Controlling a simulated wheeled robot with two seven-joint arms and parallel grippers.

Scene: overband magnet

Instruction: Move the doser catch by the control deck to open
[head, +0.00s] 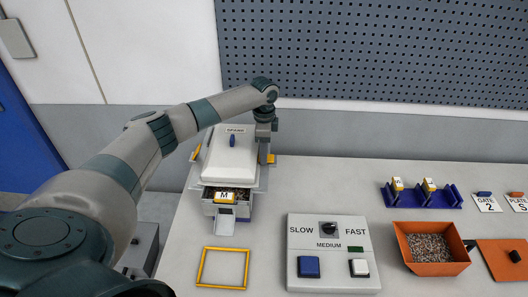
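The control deck (329,270) is a pale panel marked SLOW, MEDIUM and FAST, with a dark knob, a blue button and a white button. No part is labelled as the doser catch, so I cannot tell which part it is. Left of the deck stands a white-lidded unit (229,160) marked SPARE, with a blue handle. Its front holds dark granules, a yellow M tag (224,197) and a pale chute (221,219). My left gripper (264,157) points down at the unit's right side; its fingers are too small to read, and contact is unclear. My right gripper is out of view.
An orange tray of granules (464,262) stands right of the deck, beside an orange plate with a black knob (515,256). Behind are a blue rack (421,200) and label cards (487,203). A yellow frame (245,267) lies front left.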

